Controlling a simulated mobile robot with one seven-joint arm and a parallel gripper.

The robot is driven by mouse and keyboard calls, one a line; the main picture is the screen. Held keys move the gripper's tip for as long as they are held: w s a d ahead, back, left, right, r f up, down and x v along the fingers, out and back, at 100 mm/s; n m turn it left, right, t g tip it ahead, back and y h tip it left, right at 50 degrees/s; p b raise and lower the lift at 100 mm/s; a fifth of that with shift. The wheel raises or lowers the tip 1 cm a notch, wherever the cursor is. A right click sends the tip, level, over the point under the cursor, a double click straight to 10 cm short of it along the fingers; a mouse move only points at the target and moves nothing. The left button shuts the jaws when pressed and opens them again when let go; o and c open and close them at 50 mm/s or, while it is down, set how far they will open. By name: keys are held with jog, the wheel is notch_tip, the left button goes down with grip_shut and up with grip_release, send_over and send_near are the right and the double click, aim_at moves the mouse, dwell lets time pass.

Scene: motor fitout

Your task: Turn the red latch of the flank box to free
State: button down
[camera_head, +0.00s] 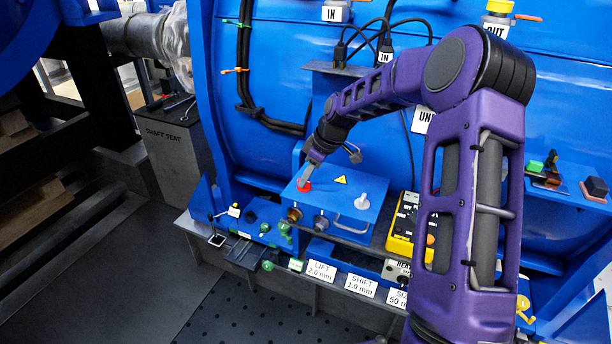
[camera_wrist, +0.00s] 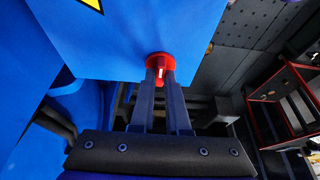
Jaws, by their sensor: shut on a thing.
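The flank box is a blue box (camera_head: 338,204) on the side of the large blue machine, with a yellow warning triangle on its top. Its red latch (camera_head: 304,186) sits at the top left corner of the box. In the wrist view the red latch (camera_wrist: 160,62) is a round red knob with a pale mark, on the blue box face (camera_wrist: 130,35). My gripper (camera_head: 308,178) reaches down to the latch from above. In the wrist view the two fingers of my gripper (camera_wrist: 160,78) are shut on the latch, one on each side. The fingertips partly hide it.
A white knob (camera_head: 362,202) stands on the same box, right of the latch. A yellow handheld unit (camera_head: 408,226) is to the right. Label plates such as LIFT (camera_head: 321,271) line the front edge. Black cables (camera_head: 246,80) hang on the machine's wall.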

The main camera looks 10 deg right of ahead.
dwell(0.4)
jog(key=c, duration=0.9)
grip_release()
jog(key=p+v, duration=0.1)
jog(key=v, duration=1.6)
jog(key=shift+r, duration=0.25)
jog(key=shift+w, duration=0.1)
